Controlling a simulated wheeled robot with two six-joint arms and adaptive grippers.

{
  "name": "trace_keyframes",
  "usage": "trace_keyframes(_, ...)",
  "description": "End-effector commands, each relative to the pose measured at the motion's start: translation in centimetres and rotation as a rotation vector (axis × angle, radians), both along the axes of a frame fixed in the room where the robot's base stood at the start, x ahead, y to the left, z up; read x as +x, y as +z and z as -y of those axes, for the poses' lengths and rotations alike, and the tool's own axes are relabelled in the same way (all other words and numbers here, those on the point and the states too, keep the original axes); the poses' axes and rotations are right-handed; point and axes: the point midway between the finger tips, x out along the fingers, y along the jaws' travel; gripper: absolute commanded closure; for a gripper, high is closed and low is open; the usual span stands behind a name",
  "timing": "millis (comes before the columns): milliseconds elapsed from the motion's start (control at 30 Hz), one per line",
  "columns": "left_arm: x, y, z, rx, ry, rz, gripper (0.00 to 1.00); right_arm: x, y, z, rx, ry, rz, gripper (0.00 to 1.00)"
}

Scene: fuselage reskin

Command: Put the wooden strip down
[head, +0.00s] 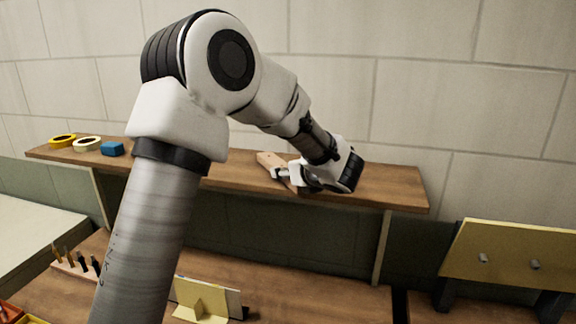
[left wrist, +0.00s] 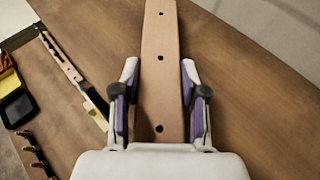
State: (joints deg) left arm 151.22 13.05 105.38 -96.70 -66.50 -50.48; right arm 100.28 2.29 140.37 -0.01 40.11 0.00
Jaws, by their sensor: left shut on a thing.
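The wooden strip (left wrist: 160,58) is a pale, flat bar with a row of dark holes. In the left wrist view it runs lengthwise between the two fingers of my left gripper (left wrist: 158,85), which is shut on it. In the head view my left gripper (head: 286,176) is at the back shelf, with the pale strip end (head: 267,159) showing just past the fingers. I cannot tell whether the strip touches the shelf or is slightly above it. Much of it is hidden by the gripper and arm. My right gripper is not in view.
The wooden shelf (head: 392,188) runs along the wall. Yellow tape (head: 62,140), cream tape (head: 87,143) and a blue block (head: 112,149) sit at its left end. The shelf right of my gripper is clear. A yellow panel (head: 512,254) stands at right.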

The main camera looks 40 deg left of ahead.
Motion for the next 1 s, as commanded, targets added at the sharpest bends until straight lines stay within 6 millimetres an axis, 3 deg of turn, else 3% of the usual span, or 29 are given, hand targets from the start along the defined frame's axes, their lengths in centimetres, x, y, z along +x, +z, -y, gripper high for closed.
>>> trace_keyframes(267, 0.0, -0.6, 0.0, 0.000, 0.000, 0.001, 0.95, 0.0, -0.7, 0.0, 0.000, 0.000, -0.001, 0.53)
trace_keyframes(300, 0.0, -0.4, 0.0, 0.000, 0.000, 0.001, 0.46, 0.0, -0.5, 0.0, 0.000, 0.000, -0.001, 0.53)
trace_keyframes(333, 0.0, -0.4, 0.0, 0.000, 0.000, 0.001, 0.36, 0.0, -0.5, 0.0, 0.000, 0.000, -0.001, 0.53)
trace_keyframes(367, 0.0, -0.4, 0.0, 0.000, 0.000, 0.001, 0.32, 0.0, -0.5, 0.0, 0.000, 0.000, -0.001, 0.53)
trace_keyframes(733, 0.0, 0.4, 0.0, 0.000, 0.000, 0.001, 0.32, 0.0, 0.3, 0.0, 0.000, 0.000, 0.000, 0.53)
trace_keyframes(867, -0.5, 0.7, 2.1, 0.004, -0.003, 0.004, 0.32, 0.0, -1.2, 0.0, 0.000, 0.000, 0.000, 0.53)
trace_keyframes(1000, -1.5, 2.1, 5.4, 0.007, -0.002, 0.004, 0.32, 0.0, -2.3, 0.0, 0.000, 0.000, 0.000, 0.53)
